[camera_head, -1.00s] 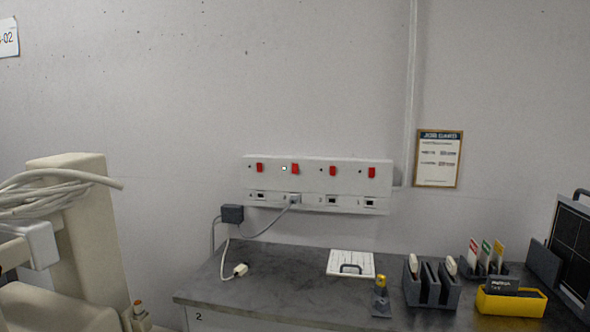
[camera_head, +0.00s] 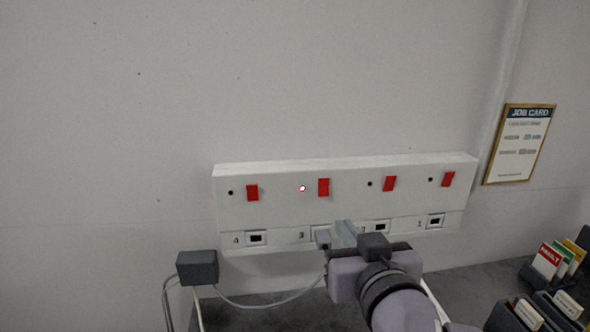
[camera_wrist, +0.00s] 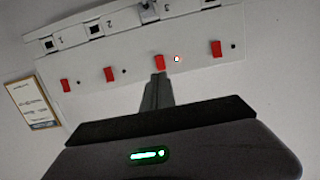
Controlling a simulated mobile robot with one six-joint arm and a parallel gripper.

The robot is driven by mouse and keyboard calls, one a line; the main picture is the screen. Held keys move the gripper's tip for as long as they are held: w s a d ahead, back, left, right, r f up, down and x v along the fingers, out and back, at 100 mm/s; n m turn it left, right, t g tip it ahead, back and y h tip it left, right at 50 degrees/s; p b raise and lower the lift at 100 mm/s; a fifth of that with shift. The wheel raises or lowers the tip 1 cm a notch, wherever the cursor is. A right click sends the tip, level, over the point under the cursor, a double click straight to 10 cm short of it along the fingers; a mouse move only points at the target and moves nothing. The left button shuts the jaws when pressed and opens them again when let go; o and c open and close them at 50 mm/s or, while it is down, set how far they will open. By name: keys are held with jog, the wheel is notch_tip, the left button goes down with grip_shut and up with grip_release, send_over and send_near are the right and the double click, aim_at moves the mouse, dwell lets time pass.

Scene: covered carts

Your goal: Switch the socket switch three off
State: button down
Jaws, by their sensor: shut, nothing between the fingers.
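The white socket panel (camera_head: 340,205) on the wall bears a row of red switches, with numbered sockets below. Switch three (camera_head: 323,187) is second from the left, above the socket marked 3. The indicator light (camera_head: 303,188) beside it is lit; the others are dark. A grey plug (camera_head: 322,238) sits in socket three. My gripper (camera_head: 345,231) is shut and empty, in front of the panel's lower part, right of the plug. In the wrist view, which shows the panel upside down, the fingertips (camera_wrist: 159,76) appear just short of switch three (camera_wrist: 160,62); contact cannot be told.
A cable runs from the plug to a dark adapter box (camera_head: 197,267) at the left. Neighbouring red switches (camera_head: 252,192) and (camera_head: 390,183) flank switch three. A job card (camera_head: 520,143) hangs at the right. Card holders (camera_head: 540,275) stand on the bench. The wall above is clear.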

jog(key=p, duration=0.4)
send_near(324, 192)
jog(key=x, duration=0.6)
jog(key=shift+w, duration=0.4)
